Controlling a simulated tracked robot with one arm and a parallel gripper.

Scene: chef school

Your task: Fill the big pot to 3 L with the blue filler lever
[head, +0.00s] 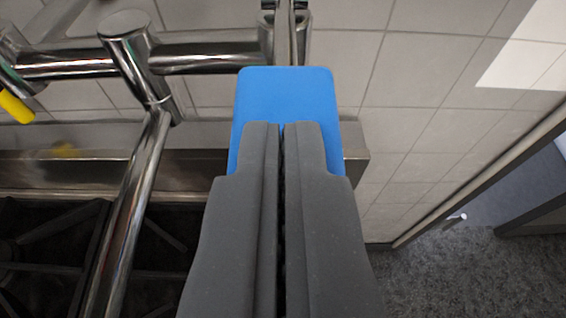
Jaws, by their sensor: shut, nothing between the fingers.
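The blue filler lever (285,92) is a flat blue paddle with rounded corners in the upper middle of the head view. A metal stem joins it to the chrome pipe at the top. My gripper (282,128) is shut and empty, with its dark grey fingertips overlapping the lower part of the lever in the picture. I cannot tell whether they touch it. The chrome filler pipe (136,195) runs down to the lower left from the fitting. The big pot is not in view.
A dark stove top with burner grates (50,250) lies at the lower left. A steel ledge (100,170) runs along the tiled wall (430,80) behind it. A yellow-tipped handle (16,106) is at the far left. Speckled floor (440,265) and a door frame show at the right.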

